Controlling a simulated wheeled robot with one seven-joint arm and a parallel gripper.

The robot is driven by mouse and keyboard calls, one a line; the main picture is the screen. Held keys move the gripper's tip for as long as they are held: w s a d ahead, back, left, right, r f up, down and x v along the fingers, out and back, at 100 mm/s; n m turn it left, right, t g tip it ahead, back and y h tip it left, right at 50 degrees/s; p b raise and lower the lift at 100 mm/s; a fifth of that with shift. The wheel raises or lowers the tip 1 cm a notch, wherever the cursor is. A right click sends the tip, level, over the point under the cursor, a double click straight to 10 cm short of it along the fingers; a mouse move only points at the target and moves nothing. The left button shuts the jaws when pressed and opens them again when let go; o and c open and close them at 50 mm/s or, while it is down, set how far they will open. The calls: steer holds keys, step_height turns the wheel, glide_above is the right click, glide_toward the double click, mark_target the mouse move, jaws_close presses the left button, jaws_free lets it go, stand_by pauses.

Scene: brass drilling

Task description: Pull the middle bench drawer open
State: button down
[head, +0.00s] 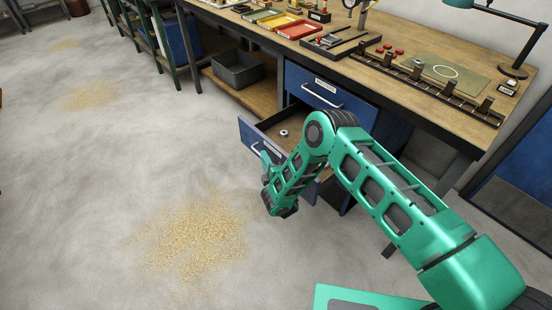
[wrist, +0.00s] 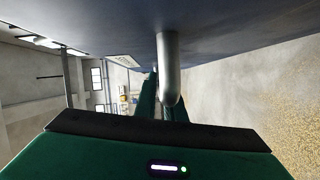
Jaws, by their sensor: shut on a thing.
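The blue bench drawer below the top one (head: 243,132) stands pulled out from the bench in the head view, with its wooden inside showing. Its grey bar handle (wrist: 168,65) runs from the blue front in the wrist view. My gripper (wrist: 162,98) is shut on this handle, its green fingers on either side of the bar. In the head view my forearm covers the right part of the drawer front, and the fingertips are hard to make out there.
The shut, labelled top drawer (head: 322,91) is above. A small ring-shaped part (head: 283,133) lies inside the open drawer. A dark bin (head: 237,69) stands on the lower shelf to the left. Shavings (head: 195,240) lie on the otherwise clear floor in front.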

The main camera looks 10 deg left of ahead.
steer(key=shift+s+a, duration=0.55)
steer(key=shift+s, duration=0.25)
steer(key=shift+d+f, duration=0.1)
steer(key=shift+f, duration=0.05)
steer(key=c, duration=1.8)
jaws_free()
steer(key=shift+c, duration=0.2)
steer(key=v, duration=1)
steer(key=shift+s+d, duration=0.15)
steer(key=shift+s, duration=0.1)
